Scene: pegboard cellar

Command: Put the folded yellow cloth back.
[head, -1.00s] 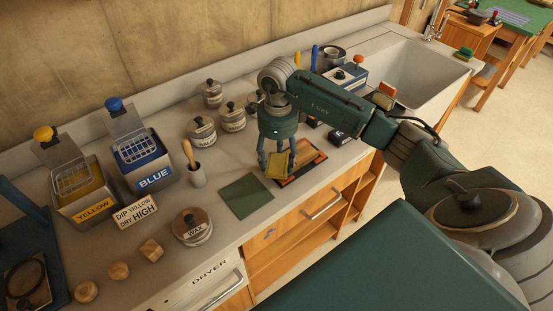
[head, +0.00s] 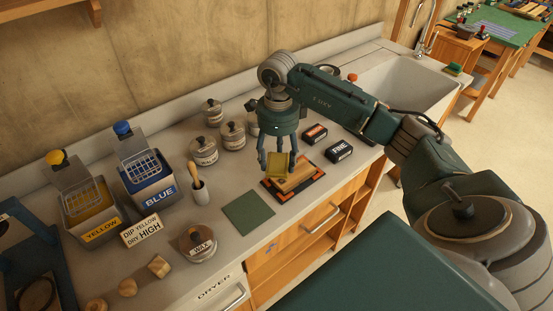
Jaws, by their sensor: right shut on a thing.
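The folded yellow cloth (head: 278,166) hangs in my right gripper (head: 277,165), whose fingers are shut on it. The gripper points down and holds the cloth above the counter. In the picture the cloth overlaps the left part of a wooden block (head: 301,176) on a black and orange mat (head: 309,188). A flat dark green square (head: 249,212) lies on the counter to the left of that mat, with nothing on it. My left gripper is not in view.
The yellow (head: 92,225) and blue (head: 150,186) dip tanks stand at the left, with a sign before them. A brush pot (head: 200,192), a wax jar (head: 199,245) and several lidded jars stand nearby. Two small boxes (head: 339,150) lie right of the mat. A sink (head: 420,82) is farther right.

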